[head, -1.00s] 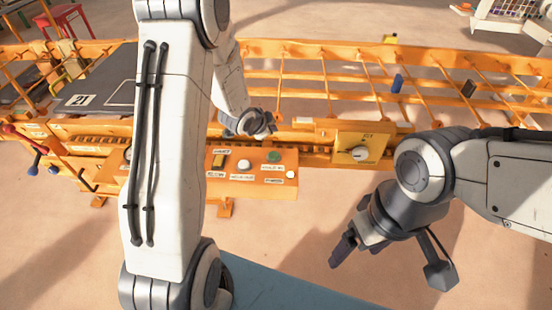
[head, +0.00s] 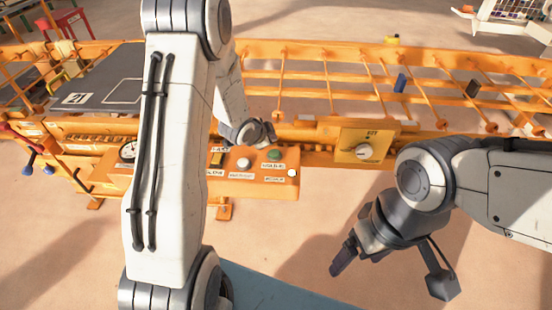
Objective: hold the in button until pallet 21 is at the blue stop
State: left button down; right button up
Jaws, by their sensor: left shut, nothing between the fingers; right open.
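Pallet 21 (head: 112,92) is a dark grey plate with a white "21" label, lying on the left of the orange frame; my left arm hides part of its right side. The blue stop (head: 400,83) is a small blue block on the rails at right. An orange button box (head: 262,188) carries a yellow button, a white button (head: 243,164), a green button (head: 275,155) and a small pale button; their labels are too small to read surely. My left gripper (head: 264,134) is shut and empty, just behind the green and white buttons; contact cannot be told. My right gripper (head: 348,254) is open, in front of the frame.
A yellow panel with a round knob (head: 364,151) stands right of the button box. A dark block (head: 471,89) sits on the rails right of the blue stop. A dial and levers (head: 32,158) are at left. Bare floor lies in front of the frame.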

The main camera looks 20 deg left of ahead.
aim_at(272, 155)
pick_arm(q)
jog(key=shift+f+b, duration=1.15)
jog(key=shift+f, duration=0.7)
dwell(0.5)
jog(key=shift+f+b, duration=0.35)
jog(key=shift+f, duration=0.05)
